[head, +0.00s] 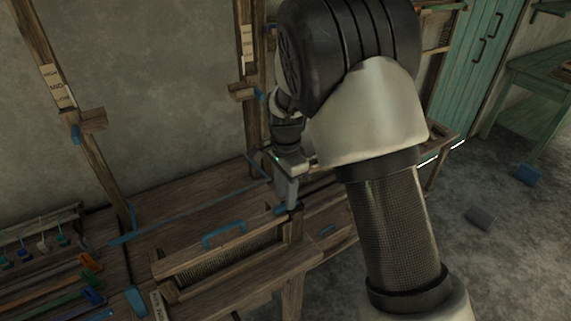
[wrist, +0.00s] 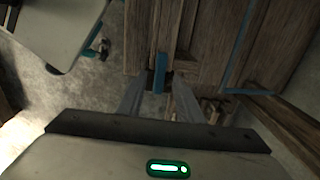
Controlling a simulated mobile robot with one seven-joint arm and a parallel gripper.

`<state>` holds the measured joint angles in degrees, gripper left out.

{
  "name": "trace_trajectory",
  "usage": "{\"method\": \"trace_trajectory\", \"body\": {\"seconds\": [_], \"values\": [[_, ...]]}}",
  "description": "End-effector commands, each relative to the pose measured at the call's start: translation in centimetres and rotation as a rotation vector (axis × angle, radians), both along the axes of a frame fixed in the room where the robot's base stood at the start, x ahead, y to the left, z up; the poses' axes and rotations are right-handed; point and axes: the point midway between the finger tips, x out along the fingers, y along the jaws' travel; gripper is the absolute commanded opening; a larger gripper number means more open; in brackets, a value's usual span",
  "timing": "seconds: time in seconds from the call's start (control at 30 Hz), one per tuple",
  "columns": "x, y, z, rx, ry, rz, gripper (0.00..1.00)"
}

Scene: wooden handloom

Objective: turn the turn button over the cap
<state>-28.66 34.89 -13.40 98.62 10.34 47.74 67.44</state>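The turn button is a small blue bar (wrist: 160,73) in the wrist view, lying lengthwise between my fingertips. In the head view the blue bar (head: 281,210) shows at the right end of the cap. The cap (head: 215,250) is a long wooden bar with a blue handle (head: 224,234), above a fine-toothed reed on the loom. My gripper (head: 291,206) points down at that end post. In the wrist view my gripper (wrist: 159,80) has a dark fingertip close against each side of the turn button and looks shut on it. The exact contact is small and dark.
Wooden uprights with blue pegs (head: 75,134) stand behind. Colored clips and levers (head: 88,280) are at the far left. My arm hides much of the loom's right side.

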Motion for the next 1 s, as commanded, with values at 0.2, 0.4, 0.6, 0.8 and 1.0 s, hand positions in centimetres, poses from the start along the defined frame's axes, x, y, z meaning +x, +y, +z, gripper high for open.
{"method": "trace_trajectory", "body": {"seconds": [0.2,0.4,0.6,0.8,1.0], "values": [[0.2,0.1,5.5,0.002,-0.007,0.001,0.33],[0.1,0.1,10.4,0.002,-0.007,0.001,0.33],[0.1,0.0,13.8,0.002,-0.005,-0.001,0.33],[0.1,0.0,15.2,0.001,-0.003,-0.001,0.33],[0.0,0.0,15.3,0.000,-0.002,-0.001,0.33]]}}
